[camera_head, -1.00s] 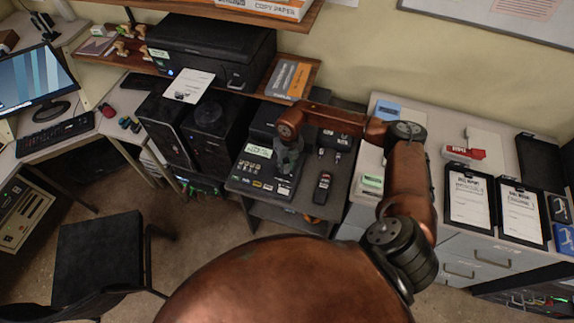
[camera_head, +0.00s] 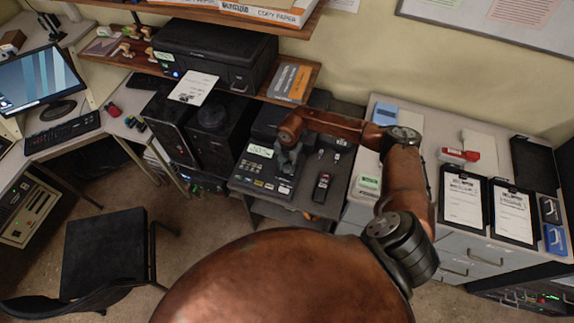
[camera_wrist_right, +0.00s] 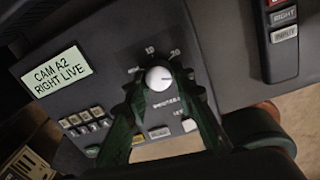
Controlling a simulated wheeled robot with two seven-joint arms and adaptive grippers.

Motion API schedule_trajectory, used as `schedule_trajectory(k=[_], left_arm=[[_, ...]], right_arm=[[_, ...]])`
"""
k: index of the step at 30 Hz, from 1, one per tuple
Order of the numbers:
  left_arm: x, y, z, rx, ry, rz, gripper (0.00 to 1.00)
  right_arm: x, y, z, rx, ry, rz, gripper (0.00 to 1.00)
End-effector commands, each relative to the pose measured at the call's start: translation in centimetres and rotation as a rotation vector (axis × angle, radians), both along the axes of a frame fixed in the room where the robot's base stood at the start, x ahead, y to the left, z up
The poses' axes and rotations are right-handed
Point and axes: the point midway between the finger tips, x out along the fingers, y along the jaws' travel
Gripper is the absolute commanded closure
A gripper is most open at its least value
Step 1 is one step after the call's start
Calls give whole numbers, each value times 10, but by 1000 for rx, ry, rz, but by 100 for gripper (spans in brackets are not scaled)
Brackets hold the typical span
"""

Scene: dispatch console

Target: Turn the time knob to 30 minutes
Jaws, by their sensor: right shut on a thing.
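The time knob (camera_wrist_right: 158,78) is a round white dial on the dark console (camera_head: 246,167); it also shows in the right wrist view, under a printed scale. I can read marks that look like 10 and 20 above it; its pointer is too small to read. My right gripper (camera_wrist_right: 163,88) has a finger on either side of the knob and is shut on it. In the head view the right gripper (camera_head: 290,158) reaches down onto the console and hides the knob. My left gripper is not in view.
The console's display (camera_wrist_right: 57,75) reads CAM A2 RIGHT LIVE. Small keys (camera_wrist_right: 85,122) lie below it. A dark handset (camera_head: 321,187) lies right of the console. A cabinet with clipboards (camera_head: 463,200) stands further right. A black chair (camera_head: 103,253) stands at left.

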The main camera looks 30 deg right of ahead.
Motion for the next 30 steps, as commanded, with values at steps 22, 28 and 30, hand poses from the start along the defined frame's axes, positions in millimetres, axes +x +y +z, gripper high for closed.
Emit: schedule_trajectory(k=[22,28,30], left_arm=[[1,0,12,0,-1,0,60],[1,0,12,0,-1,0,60],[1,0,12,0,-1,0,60]], right_arm=[[4,-4,2,-6,-8,-204,100],[4,-4,2,-7,-8,-203,100],[3,-4,2,-6,-7,-203,72]])
